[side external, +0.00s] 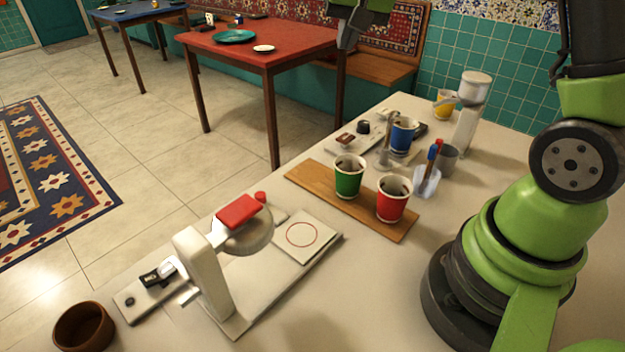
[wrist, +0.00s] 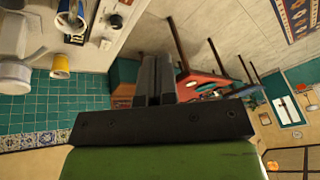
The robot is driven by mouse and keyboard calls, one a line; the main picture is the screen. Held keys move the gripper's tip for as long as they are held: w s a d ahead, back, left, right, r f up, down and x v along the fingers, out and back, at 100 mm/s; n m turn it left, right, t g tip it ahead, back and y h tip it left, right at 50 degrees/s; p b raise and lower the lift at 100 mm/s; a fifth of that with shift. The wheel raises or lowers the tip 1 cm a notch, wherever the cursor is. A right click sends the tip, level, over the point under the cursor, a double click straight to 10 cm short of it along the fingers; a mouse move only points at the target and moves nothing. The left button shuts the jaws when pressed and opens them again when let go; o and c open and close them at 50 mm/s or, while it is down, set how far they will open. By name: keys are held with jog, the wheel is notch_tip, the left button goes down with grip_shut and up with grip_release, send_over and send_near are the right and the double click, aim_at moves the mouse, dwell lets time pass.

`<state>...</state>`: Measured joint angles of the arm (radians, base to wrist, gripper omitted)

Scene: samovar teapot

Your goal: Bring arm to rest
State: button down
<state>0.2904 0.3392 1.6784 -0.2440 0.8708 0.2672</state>
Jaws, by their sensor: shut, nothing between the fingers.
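My gripper (wrist: 156,66) shows in the wrist view with its two dark fingers pressed together and nothing between them. In the side external view my gripper (side external: 347,38) hangs at the top edge, mostly cut off by the frame. It is in the air, apart from the cups and the counter. My green arm rises from its base at the right of the counter.
On the counter, a wooden board (side external: 310,180) bears a green cup (side external: 348,177) and a red cup (side external: 393,199). A blue cup (side external: 403,135), a yellow cup (side external: 445,103) and a grey cup (side external: 447,158) stand behind. A white device (side external: 203,270) stands front left, near a brown bowl (side external: 83,327).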

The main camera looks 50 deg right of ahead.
jog(key=s+a+r+n+t+y, duration=0.1)
jog(key=s+a+r+n, duration=0.1)
jog(key=s+a, duration=0.4)
jog(key=s+a+r+n+t+y, duration=0.2)
jog(key=s+a, duration=0.5)
jog(key=s, duration=0.7)
jog(key=shift+s+a+r+n, duration=0.2)
jog(key=shift+r+n, duration=0.1)
jog(key=shift+n, duration=0.1)
